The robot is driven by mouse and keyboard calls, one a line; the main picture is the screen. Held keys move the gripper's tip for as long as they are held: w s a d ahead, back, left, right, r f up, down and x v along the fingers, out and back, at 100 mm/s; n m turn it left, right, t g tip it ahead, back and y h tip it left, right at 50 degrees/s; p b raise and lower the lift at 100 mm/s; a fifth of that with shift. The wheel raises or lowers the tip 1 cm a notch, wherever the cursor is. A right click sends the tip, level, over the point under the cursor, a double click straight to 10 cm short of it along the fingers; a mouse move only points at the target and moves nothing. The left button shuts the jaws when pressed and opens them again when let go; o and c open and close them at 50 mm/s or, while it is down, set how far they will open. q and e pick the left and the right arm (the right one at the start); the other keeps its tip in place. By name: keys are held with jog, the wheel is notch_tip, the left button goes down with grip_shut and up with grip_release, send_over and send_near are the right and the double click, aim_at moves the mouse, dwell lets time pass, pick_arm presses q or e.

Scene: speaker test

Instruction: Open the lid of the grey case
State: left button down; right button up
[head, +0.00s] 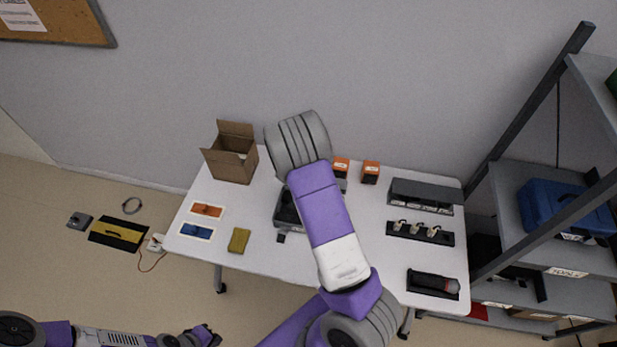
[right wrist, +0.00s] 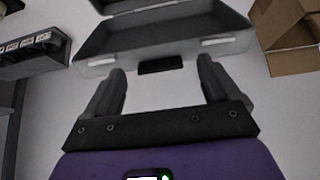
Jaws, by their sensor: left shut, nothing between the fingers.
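The grey case (head: 283,213) stands on the white table, mostly hidden behind my right arm in the head view. In the right wrist view the case (right wrist: 90,68) shows a dark hollow inside, a pale rim and two light latches. I cannot tell whether this part is lid or base. A small black piece (right wrist: 160,64) lies at the rim's middle. My right gripper (right wrist: 161,72) is open, its fingers apart around the line to this piece with nothing visibly held. My left gripper (head: 207,336) is shut and empty, low at the left, well away from the table.
A cardboard box (head: 232,165) stands open at the table's back left. Orange boxes (head: 370,172), a dark rack (head: 421,196) and a black holder (head: 419,233) are right of my arm. A yellow block (head: 239,240) lies front left. Shelving (head: 560,255) borders the table's right.

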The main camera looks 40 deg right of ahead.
jog(key=p+v, duration=0.2)
jog(key=v, duration=0.5)
jog(key=shift+r, duration=0.2)
jog(key=shift+s+a, duration=0.1)
